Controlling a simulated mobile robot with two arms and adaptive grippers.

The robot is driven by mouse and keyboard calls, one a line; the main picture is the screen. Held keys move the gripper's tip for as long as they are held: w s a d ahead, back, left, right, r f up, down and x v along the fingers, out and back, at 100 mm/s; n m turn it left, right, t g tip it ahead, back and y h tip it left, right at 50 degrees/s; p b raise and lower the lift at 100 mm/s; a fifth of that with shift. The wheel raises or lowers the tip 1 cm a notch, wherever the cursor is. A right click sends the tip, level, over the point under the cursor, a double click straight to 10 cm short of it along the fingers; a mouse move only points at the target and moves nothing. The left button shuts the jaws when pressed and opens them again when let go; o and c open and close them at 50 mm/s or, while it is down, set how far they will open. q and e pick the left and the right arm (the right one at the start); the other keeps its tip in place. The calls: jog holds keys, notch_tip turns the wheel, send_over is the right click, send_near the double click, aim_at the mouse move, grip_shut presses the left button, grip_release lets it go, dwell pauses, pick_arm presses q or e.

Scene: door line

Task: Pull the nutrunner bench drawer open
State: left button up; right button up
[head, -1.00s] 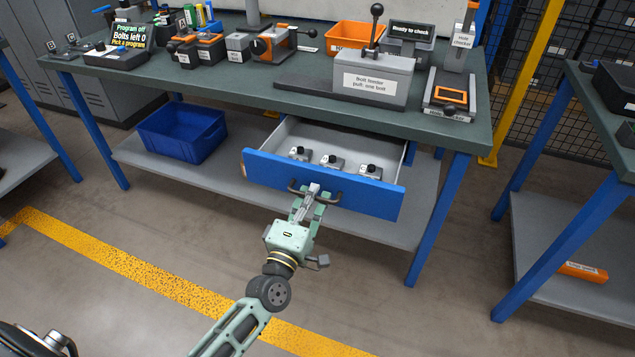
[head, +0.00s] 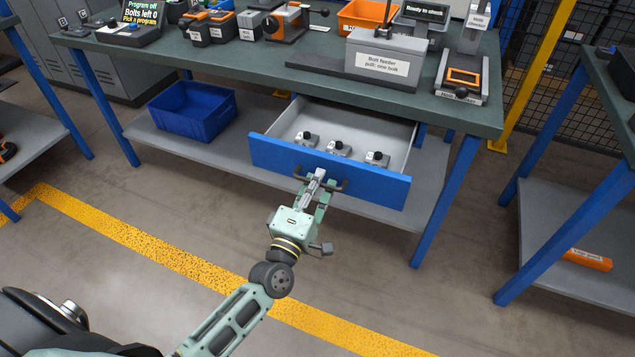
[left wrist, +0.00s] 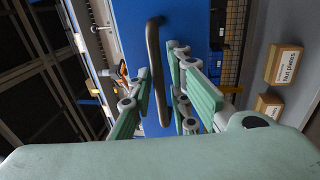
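The nutrunner bench drawer (head: 375,187) has a blue front and stands well out from under the green bench top. Several small grey fixtures with black knobs sit inside it. My left gripper (head: 316,187) is at the drawer's dark bar handle (head: 338,186). In the left wrist view, the handle (left wrist: 155,60) runs upright between the fingers (left wrist: 158,80), which stand close on both sides; it looks gripped. The blue drawer front (left wrist: 128,30) fills the area behind. My right gripper is not in view.
A blue crate (head: 195,112) sits on the lower shelf. Another bench (head: 575,215) stands at the right. The floor before the drawer is clear, with a yellow line.

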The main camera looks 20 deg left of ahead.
pick_arm(q)
jog(key=shift+s, duration=0.15)
jog(key=s+f, duration=0.2)
jog(key=s, duration=0.9)
jog(key=shift+s+a, duration=0.2)
jog(key=shift+s, duration=0.05)
jog(key=shift+f, duration=0.1)
